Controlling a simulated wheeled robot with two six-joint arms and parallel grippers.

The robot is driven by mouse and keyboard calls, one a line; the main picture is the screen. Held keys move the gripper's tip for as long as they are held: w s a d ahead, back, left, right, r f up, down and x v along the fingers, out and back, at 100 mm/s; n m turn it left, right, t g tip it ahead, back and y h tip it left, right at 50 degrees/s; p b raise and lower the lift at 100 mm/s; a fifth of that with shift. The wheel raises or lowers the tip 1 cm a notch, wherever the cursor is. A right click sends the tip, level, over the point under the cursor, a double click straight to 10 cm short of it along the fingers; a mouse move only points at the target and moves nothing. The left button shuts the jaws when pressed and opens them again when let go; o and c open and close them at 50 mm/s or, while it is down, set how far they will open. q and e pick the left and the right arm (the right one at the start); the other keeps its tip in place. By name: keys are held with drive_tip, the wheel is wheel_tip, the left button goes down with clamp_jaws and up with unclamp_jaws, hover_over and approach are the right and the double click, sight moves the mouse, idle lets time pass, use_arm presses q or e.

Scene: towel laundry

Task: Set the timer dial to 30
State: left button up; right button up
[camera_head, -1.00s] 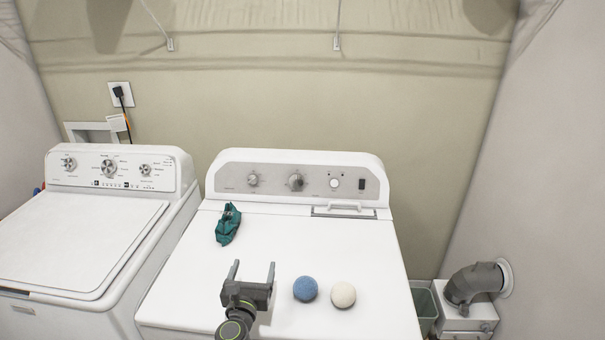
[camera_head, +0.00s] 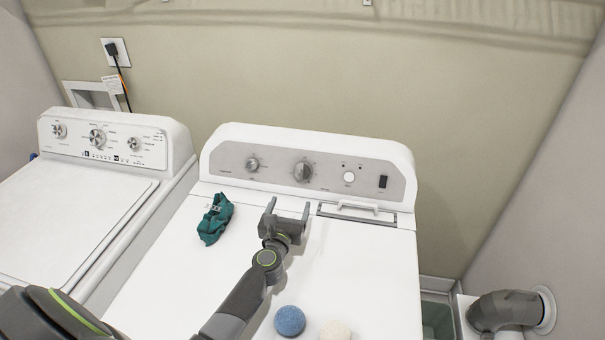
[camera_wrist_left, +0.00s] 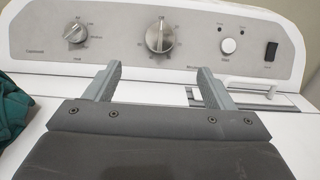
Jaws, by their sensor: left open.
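The dryer's control panel (camera_head: 330,172) carries a large dial (camera_head: 303,171) in its middle and a smaller dial (camera_head: 252,164) to the left. The large dial looks like the timer; it also shows in the left wrist view (camera_wrist_left: 160,36), its grip bar near upright. Its numbers are too small to read surely. My left gripper (camera_head: 289,205) is open and empty above the dryer top, in front of the panel and just below the large dial. In the left wrist view its fingers (camera_wrist_left: 157,78) point toward the panel, apart from the dial. My right gripper is not in view.
A green cloth (camera_head: 215,219) lies on the dryer top (camera_head: 365,270) to the left. A blue ball (camera_head: 289,320) and a cream ball (camera_head: 335,331) lie at the front. A lint-screen handle (camera_head: 357,207) is behind right. A washer (camera_head: 75,210) stands at the left.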

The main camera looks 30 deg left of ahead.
use_arm(q)
drive_tip(key=b, duration=0.2)
approach(301, 174)
drive_tip(key=x, duration=0.3)
drive_tip(key=shift+w+f, duration=0.1)
drive_tip(key=shift+w, duration=0.1)
drive_tip(key=b+x, duration=0.1)
drive_tip(key=x, duration=0.3)
drive_tip(key=shift+w+b, duration=0.4)
drive_tip(key=shift+w+a, duration=0.25)
drive_tip(key=shift+w, duration=0.35)
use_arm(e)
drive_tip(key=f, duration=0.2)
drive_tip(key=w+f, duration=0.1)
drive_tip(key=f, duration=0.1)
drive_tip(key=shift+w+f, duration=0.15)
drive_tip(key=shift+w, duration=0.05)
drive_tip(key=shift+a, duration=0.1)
use_arm(q)
drive_tip(key=c, duration=1)
drive_tip(key=shift+m, duration=0.4)
